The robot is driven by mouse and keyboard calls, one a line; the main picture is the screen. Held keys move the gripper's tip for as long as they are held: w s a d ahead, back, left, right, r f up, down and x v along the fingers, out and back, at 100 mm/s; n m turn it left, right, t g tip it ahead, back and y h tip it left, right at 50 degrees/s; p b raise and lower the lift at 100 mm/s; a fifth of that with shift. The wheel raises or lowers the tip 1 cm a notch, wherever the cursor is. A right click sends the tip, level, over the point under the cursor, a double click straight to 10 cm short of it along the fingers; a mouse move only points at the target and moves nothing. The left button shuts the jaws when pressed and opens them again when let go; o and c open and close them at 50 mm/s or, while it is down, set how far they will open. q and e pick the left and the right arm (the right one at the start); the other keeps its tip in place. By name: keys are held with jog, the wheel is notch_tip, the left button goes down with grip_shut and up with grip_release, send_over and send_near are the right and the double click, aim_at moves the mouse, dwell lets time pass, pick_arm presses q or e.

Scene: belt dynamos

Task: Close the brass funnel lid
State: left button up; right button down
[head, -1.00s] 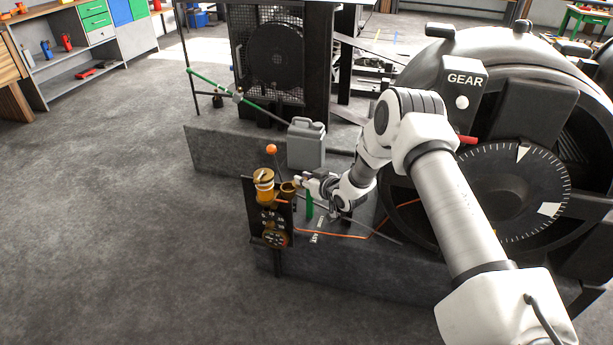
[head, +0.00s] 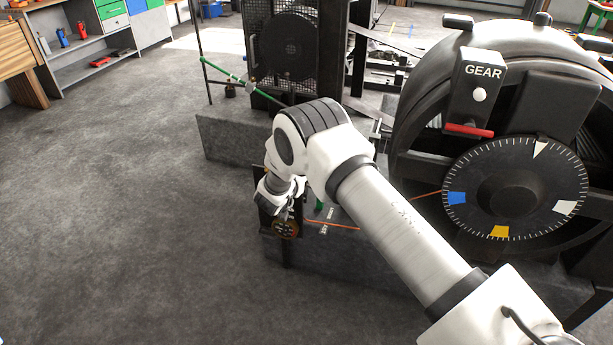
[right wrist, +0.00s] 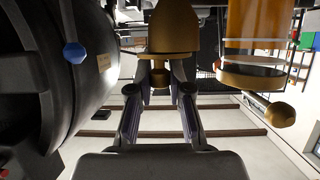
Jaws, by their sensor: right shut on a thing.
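My right gripper (right wrist: 161,88) has its two fingers on either side of a small brass knob and is shut on it. The knob appears to belong to the brass funnel lid (right wrist: 160,78). A larger brass body (right wrist: 172,32) stands directly beyond the fingertips; I cannot tell how far the lid is tilted. A brass cylinder with a pale band (right wrist: 255,48) is to its right in the right wrist view. In the head view my right wrist and forearm hide the funnel and most of its black panel (head: 266,215). My left gripper is not in view.
The large black machine with a GEAR box (head: 478,85), red lever (head: 469,130) and graduated dial (head: 515,190) stands to the right. Open grey floor (head: 120,220) lies to the left.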

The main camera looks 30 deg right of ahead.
jog(key=shift+w+a+m+g+h+b, duration=0.25)
jog(key=shift+m+g+h+b, duration=0.3)
jog(key=shift+m+g, duration=0.2)
jog(key=shift+w+a+m+g+h+b, duration=0.25)
jog(key=shift+m+g+h+b, duration=0.25)
jog(key=shift+m+g, duration=0.45)
jog(key=shift+r, duration=0.1)
jog(key=c, duration=1.1)
grip_release()
jog(key=shift+o, duration=0.2)
jog(key=v, duration=1.2)
